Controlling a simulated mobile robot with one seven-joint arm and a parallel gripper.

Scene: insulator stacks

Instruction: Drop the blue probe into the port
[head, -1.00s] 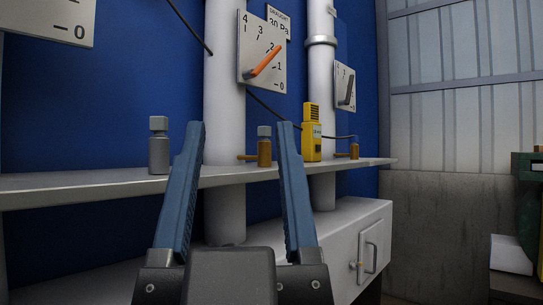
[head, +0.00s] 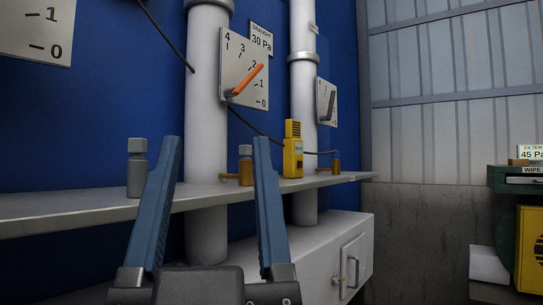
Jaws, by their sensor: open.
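My gripper (head: 217,142) is open and empty, its two blue fingers pointing up in front of the shelf. No blue probe is visible apart from these fingers. A brass fitting with a grey cap (head: 245,166) stands on the shelf, seen just left of the right fingertip. A second, smaller brass fitting (head: 336,165) stands farther right. I cannot tell whether either one is the port. A grey capped fitting (head: 137,172) stands at the left, beside the left finger.
The grey shelf (head: 70,204) runs along the blue wall, with white pipes passing through it. A yellow handheld device (head: 292,152) stands on it. A white cabinet (head: 320,258) is below. A green bench (head: 500,182) stands at the right.

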